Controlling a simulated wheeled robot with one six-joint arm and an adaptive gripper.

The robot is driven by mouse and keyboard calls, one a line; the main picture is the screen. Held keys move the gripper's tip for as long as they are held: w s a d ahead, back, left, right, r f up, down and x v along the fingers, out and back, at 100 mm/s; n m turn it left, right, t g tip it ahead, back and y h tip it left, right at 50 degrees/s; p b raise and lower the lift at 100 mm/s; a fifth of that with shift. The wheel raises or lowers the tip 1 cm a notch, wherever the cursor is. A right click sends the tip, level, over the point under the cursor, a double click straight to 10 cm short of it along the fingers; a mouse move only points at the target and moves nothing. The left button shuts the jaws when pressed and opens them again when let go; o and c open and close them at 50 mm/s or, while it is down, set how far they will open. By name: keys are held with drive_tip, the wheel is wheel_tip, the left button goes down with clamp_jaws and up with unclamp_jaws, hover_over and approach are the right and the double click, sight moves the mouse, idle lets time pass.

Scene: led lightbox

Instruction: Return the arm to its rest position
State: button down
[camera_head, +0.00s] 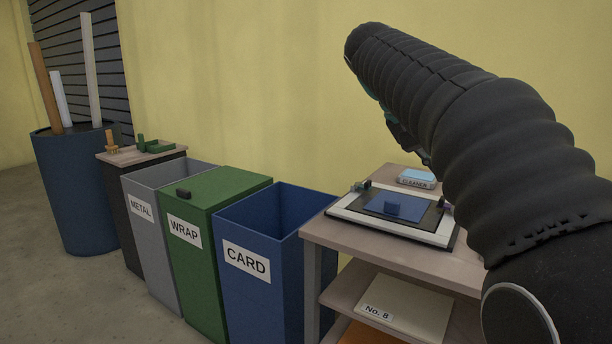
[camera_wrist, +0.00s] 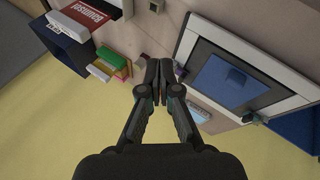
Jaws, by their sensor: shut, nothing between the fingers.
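My arm (camera_head: 460,110) is black and ribbed. It reaches in from the right of the head view, above the wooden table. In the wrist view my gripper (camera_wrist: 158,78) is shut and empty, its two dark fingers together over the table surface. In the head view the arm hides most of the gripper. A flat lightbox-like unit (camera_head: 350,216) with a white frame and a blue panel (camera_head: 390,206) lies on the table. The blue panel also shows right of the fingers in the wrist view (camera_wrist: 230,82). The fingers are apart from it.
A cleaner box (camera_head: 416,177) sits behind the unit. Left of the table (camera_head: 330,232) stand a blue CARD bin (camera_head: 258,300), a green WRAP bin (camera_head: 205,265) and a grey METAL bin (camera_head: 150,240). A barrel (camera_head: 75,195) holds long pieces. A No. 8 folder (camera_head: 415,305) lies below.

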drive_tip(key=s+a+f+n+t+y, duration=0.1)
drive_tip(key=s+a+f+t+y, duration=0.1)
drive_tip(key=s+f, duration=0.8)
drive_tip(key=s+a+f+n+t+y, duration=0.2)
drive_tip(key=s+f, duration=0.8)
drive_tip(key=f, duration=0.6)
drive_tip(key=a+t+y, duration=0.1)
drive_tip(key=a+y, duration=0.1)
drive_tip(key=y, duration=0.1)
drive_tip(key=shift+s+a+n, duration=0.3)
drive_tip(key=shift+s, duration=0.1)
